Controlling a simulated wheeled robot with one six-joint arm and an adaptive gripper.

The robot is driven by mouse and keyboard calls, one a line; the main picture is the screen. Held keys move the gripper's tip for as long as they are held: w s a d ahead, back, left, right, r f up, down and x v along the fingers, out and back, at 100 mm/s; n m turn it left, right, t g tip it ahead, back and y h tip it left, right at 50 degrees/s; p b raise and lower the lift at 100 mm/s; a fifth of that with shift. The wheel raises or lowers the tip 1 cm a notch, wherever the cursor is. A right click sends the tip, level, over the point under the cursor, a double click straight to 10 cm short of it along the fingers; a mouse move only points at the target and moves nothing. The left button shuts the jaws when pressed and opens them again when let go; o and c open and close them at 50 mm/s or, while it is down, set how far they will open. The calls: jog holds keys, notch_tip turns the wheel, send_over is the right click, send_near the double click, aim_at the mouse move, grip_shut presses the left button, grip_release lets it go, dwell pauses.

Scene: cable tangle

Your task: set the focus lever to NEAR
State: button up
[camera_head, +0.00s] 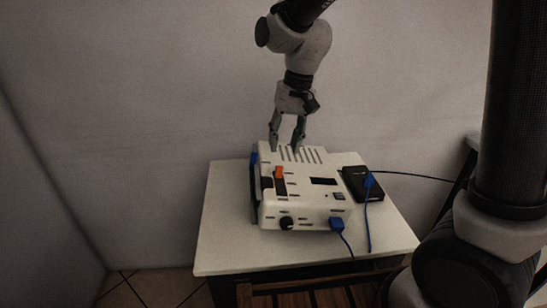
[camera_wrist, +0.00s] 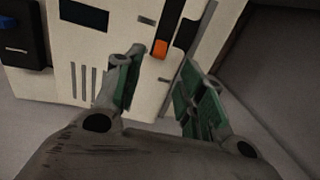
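A white box-shaped device (camera_head: 303,205) stands on a small table. The focus lever appears to be the orange tab (camera_head: 279,172) on its top face, at the rear end of a dark slot (camera_head: 281,187). In the wrist view the orange tab (camera_wrist: 160,48) sits at the near end of the slot, beyond and roughly between my fingertips. Small marks beside the slot are too small to read. My gripper (camera_head: 286,148) points down over the rear of the device, by its vent slits. It is open and empty; its two fingers (camera_wrist: 160,72) are well apart, not touching the tab.
The light table (camera_head: 225,235) has free room at left and front. A black box (camera_head: 357,188) with a blue plug (camera_head: 369,180) and cable lies right of the device. The device's front has a black knob (camera_head: 286,223) and a blue plug (camera_head: 337,223). A wall stands behind.

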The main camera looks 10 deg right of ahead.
aim_at(279, 173)
jog(key=f, duration=0.5)
jog(key=a+f, duration=0.1)
jog(key=f, duration=0.1)
jog(key=shift+s+a+f, duration=0.1)
jog(key=shift+s+f, duration=0.05)
jog(key=shift+f, duration=0.15)
grip_shut()
